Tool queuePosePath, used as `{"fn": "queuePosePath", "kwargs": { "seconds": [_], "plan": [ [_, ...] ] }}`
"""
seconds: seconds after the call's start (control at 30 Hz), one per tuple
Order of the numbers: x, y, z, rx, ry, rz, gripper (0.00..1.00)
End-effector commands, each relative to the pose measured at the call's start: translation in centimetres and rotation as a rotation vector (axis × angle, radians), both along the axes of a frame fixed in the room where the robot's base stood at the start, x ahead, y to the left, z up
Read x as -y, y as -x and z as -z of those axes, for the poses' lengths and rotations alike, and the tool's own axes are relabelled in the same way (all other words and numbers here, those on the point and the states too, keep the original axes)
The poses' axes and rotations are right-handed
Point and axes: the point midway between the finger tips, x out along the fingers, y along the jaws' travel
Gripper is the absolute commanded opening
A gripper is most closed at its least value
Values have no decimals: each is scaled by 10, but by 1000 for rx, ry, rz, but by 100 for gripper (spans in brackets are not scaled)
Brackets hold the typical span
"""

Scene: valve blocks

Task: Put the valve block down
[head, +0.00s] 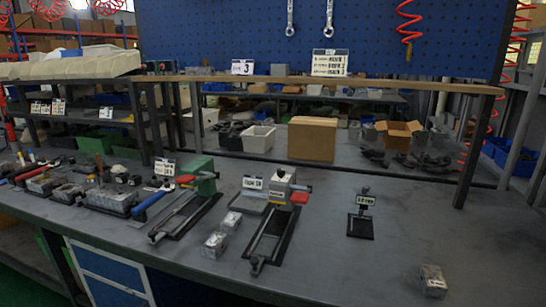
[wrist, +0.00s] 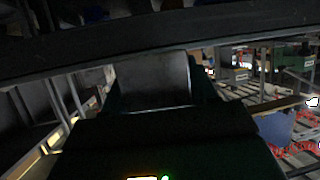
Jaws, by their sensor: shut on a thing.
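In the wrist view my gripper (wrist: 158,90) is shut on a grey metal valve block (wrist: 155,78), which sits between the dark fingers. The picture there is dark, so the block's details are hard to see. My gripper and the held block do not show in the head view. In the head view, small grey blocks (head: 215,244) and (head: 231,221) lie on the grey workbench (head: 330,262), left of a vise-like fixture. Another similar block (head: 433,280) lies alone near the bench's front right.
A fixture with a red handle (head: 283,190) and a green one (head: 202,175) stand on the bench. A small black stand (head: 362,215) is right of them. Tools crowd the left. The bench's right part is mostly clear. A dark beam (wrist: 150,45) crosses the wrist view.

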Motion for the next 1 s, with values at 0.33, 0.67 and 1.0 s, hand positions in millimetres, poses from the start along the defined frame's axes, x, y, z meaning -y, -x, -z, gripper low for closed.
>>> {"fn": "queuePosePath", "kwargs": {
  "seconds": [0.33,0.67,1.0],
  "plan": [
    [-31,59,68,3,2,-125,3],
    [-25,42,50,12,0,-94,3],
    [31,-31,-55,13,-1,85,3]
  ]
}}
